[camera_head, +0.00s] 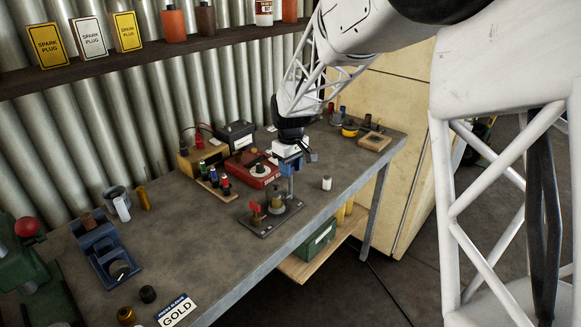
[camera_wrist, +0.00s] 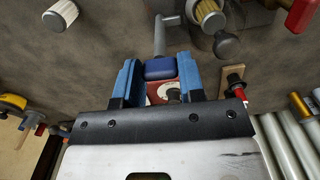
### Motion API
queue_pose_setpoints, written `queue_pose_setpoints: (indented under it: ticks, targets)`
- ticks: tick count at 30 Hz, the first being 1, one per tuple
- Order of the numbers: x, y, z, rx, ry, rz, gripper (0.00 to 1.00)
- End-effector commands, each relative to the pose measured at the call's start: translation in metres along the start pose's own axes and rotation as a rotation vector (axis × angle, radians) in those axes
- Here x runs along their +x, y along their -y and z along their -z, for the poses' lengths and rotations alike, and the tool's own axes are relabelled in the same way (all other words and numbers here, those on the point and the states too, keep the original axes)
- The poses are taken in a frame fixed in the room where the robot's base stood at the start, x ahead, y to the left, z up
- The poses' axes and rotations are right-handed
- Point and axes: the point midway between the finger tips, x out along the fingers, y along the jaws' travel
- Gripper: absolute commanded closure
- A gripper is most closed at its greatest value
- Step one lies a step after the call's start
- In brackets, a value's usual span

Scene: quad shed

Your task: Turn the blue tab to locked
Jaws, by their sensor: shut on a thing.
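The blue tab (camera_wrist: 160,68) shows between the two blue fingers of my gripper (camera_wrist: 157,76) in the wrist view. A grey rod (camera_wrist: 160,36) runs from it toward the top of that picture. In the head view, my gripper (camera_head: 288,168) points down over the far right side of a dark metal plate (camera_head: 268,229) on the bench. The plate carries a brass-coloured upright and a red tab (camera_head: 255,207). The fingers hide the blue tab in the head view. I cannot read a locked mark in either view.
A red box (camera_head: 250,170) with a white dial stands behind my gripper. A white cylinder (camera_head: 326,183) stands to the right.

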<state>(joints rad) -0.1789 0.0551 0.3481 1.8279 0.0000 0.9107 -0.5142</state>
Motion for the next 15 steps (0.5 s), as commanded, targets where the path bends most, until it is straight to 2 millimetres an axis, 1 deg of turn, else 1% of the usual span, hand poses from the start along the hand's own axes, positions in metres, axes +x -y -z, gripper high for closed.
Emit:
queue_pose_setpoints:
  ticks: [6, 15]
  targets:
    - [-0.0007, 0.0, 0.0, -0.082, -0.001, 0.0, 0.88]
    - [-0.0006, 0.0, 0.0, -0.109, 0.0, 0.0, 0.88]
